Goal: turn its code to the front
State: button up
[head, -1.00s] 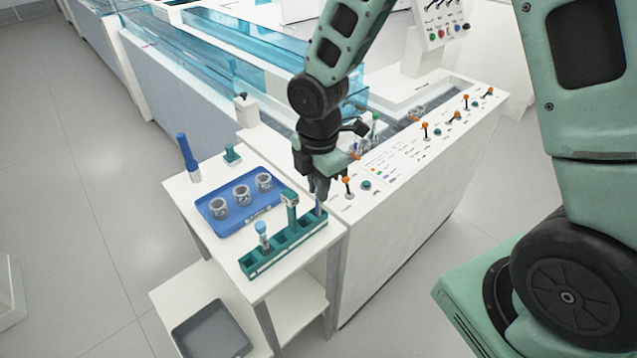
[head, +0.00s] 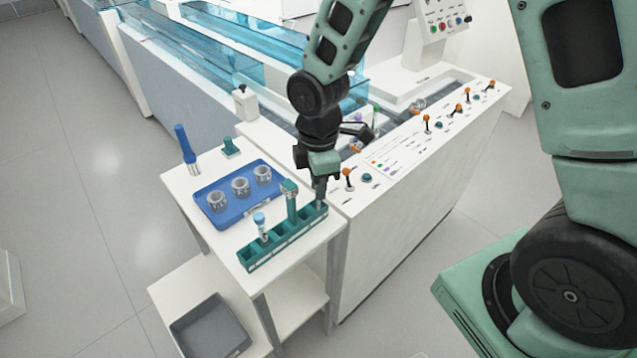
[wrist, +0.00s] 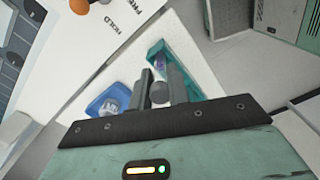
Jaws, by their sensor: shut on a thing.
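My gripper (head: 320,194) points down over the right end of the teal rack (head: 252,262). It is shut on a small tube, whose round grey end (wrist: 159,93) shows between the fingers in the wrist view. The tube is mostly hidden in the head view; I cannot tell how deep it sits in the slot. A purple part (wrist: 160,63) shows just beyond the fingers, inside the teal rack in the wrist view. No code is visible on the tube. Another tube with a pale blue cap (head: 259,218) stands in the rack's left part.
A teal post (head: 291,200) stands close left of my gripper. A blue tray (head: 222,228) with several grey cups (head: 240,187) lies behind the rack. A dark blue upright tool (head: 185,150) stands at the back left. The white control panel (head: 400,160) with orange levers is at right.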

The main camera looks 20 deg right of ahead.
jog(key=m, duration=0.5)
jog(key=shift+m, duration=0.3)
jog(key=m, duration=0.3)
jog(key=shift+p, duration=0.35)
jog(key=m+p, duration=0.1)
jog(key=m, duration=0.3)
jog(key=shift+r+m, duration=0.1)
jog(key=shift+m, duration=0.3)
jog(key=m+p, duration=0.1)
jog(key=m, duration=0.1)
jog(key=shift+m, duration=0.3)
jog(key=shift+f, duration=0.25)
jog(key=o, duration=0.8)
